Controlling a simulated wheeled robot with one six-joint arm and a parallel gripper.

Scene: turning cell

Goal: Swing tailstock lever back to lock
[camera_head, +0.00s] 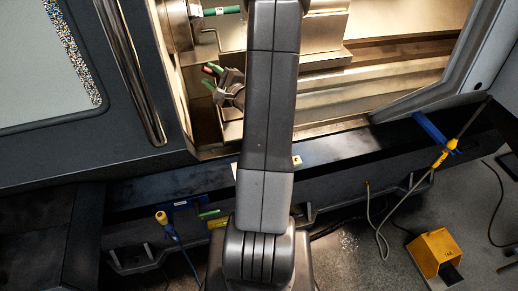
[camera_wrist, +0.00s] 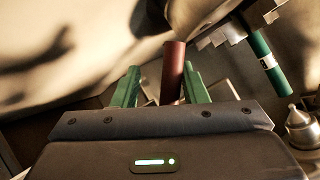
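The lever's dark red grip (camera_wrist: 173,72) stands between my gripper's green fingers in the wrist view. My gripper (camera_wrist: 160,88) is open around it. A gap shows between the left finger and the grip, while the right finger is close beside it; I cannot tell whether they touch. In the head view my gripper (camera_head: 212,77) is inside the lathe opening, below the chuck, with the red grip (camera_head: 207,70) small between its green fingers. The lever's base is hidden behind the gripper. The tailstock body is hard to make out, partly covered by my arm.
A green bar with a white label (camera_head: 222,11) sits at the chuck (camera_head: 178,25); the bar also shows in the wrist view (camera_wrist: 264,62). A pointed metal centre (camera_wrist: 300,122) is close on the right. A yellow foot pedal (camera_head: 436,252) and cables lie on the floor at right.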

